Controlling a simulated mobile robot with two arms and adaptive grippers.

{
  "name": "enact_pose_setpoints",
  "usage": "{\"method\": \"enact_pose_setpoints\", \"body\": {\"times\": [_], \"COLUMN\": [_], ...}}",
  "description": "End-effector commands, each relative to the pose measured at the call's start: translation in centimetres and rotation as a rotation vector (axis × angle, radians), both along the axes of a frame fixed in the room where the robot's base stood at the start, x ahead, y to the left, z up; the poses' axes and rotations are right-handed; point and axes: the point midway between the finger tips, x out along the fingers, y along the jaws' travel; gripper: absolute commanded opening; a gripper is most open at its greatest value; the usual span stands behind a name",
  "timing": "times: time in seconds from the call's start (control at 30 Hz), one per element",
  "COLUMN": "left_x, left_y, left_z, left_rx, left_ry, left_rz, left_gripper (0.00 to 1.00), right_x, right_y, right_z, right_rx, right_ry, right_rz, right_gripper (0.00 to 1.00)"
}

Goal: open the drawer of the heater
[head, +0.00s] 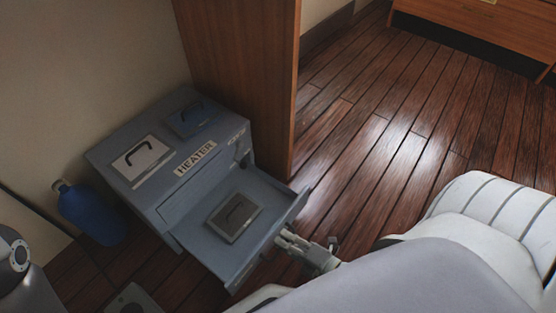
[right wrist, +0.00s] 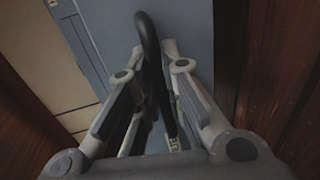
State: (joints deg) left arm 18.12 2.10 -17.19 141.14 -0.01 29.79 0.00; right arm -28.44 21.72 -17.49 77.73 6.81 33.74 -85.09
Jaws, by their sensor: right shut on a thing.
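The grey-blue heater (head: 160,205), labelled HEATER, stands against the wall at the left of the head view. Its drawer (head: 205,250) is pulled out at the front, and a grey box-like piece with a dark handle (head: 234,217) lies inside it. My right gripper (head: 285,239) is at the outer face of the drawer front. In the right wrist view, my right gripper is shut on a dark curved drawer handle (right wrist: 149,45), which passes between the fingers. The drawer handle is hidden in the head view. My left gripper is not in view.
Two panels with handles, one light (head: 140,161) and one blue (head: 191,117), are on the heater's top. A blue bottle (head: 90,213) stands left of the heater. A wooden panel (head: 245,80) rises close behind it. The wooden floor (head: 400,120) at the right is clear.

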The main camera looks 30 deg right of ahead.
Motion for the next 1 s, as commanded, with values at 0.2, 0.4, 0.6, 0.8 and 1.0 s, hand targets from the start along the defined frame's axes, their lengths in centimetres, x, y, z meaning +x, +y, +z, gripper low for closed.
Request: {"method": "enact_pose_setpoints", "body": {"times": [0.2, 0.4, 0.6, 0.8, 1.0], "left_x": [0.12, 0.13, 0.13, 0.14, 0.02], "left_y": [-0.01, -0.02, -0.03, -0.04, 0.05], "left_z": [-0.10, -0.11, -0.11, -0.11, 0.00], "left_rx": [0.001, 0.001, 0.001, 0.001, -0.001], "left_ry": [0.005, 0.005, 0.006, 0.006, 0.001], "left_rz": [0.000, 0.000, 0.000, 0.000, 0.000], "left_gripper": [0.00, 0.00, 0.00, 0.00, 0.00], "right_x": [-0.34, -0.33, -0.31, -0.27, -1.07], "right_y": [-0.06, -0.06, -0.07, -0.08, -0.37], "right_z": [-0.08, -0.09, -0.08, -0.04, 0.06], "right_rx": [0.001, 0.000, 0.000, -0.001, 0.000], "right_ry": [0.001, 0.002, 0.001, 0.001, 0.002], "right_rz": [0.000, 0.000, -0.001, -0.001, -0.001], "right_gripper": [0.00, 0.00, 0.31, 0.31, 0.31]}}
